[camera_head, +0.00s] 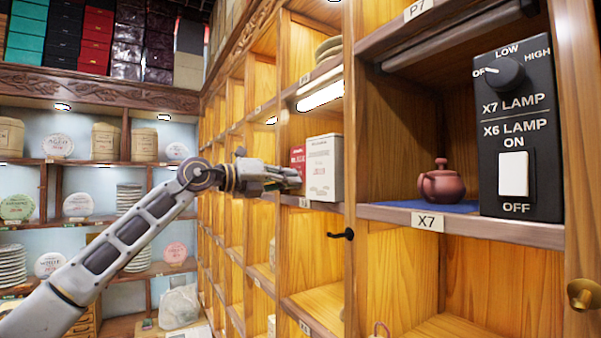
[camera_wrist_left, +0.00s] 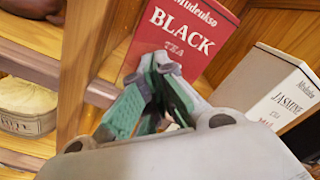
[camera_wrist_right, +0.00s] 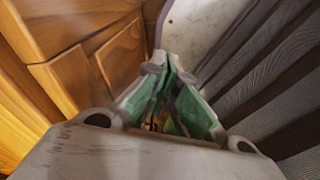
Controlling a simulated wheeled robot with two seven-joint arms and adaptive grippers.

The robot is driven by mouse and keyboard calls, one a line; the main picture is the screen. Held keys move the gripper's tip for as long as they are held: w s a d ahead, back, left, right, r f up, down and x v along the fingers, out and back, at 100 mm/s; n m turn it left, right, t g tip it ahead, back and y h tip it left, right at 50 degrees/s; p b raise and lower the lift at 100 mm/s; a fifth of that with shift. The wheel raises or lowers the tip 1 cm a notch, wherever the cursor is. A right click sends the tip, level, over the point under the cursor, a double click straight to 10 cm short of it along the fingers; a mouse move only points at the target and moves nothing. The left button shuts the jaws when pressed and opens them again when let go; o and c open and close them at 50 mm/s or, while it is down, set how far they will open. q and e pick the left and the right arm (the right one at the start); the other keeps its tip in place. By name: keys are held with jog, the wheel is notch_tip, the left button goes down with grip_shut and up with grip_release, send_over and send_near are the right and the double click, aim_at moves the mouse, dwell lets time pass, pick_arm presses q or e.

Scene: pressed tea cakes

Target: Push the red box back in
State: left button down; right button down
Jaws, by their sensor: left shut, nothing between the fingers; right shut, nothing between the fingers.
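The red box (camera_head: 297,158) of black tea stands in a cubby of the wooden shelf wall, beside a white box (camera_head: 324,168). In the left wrist view the red box (camera_wrist_left: 192,38) faces me, and the white jasmine tea box (camera_wrist_left: 262,92) is to its right. My left gripper (camera_head: 290,179) is shut and empty, its tips at the lower front of the red box. They overlap it in the left wrist view (camera_wrist_left: 163,65); I cannot tell whether they touch. My right gripper (camera_wrist_right: 166,65) is shut and empty, away from the boxes, and outside the head view.
A black lamp switch panel (camera_head: 515,125) and a small clay teapot (camera_head: 441,183) on a blue mat are in the cubby to the right. A black hook (camera_head: 341,234) sticks out below the boxes. Wooden panels (camera_wrist_right: 95,60) are close to my right gripper.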

pick_arm(q)
jog(key=shift+x, duration=1.6)
jog(key=shift+s+a, duration=0.1)
jog(key=shift+b+v, duration=0.8)
jog(key=shift+v, duration=0.4)
jog(key=b, duration=0.5)
send_near(300, 196)
jog(key=s+a+r, duration=0.2)
jog(key=a+r, duration=0.2)
jog(key=a, duration=0.1)
jog(key=shift+r, duration=0.2)
jog(key=shift+f, duration=0.1)
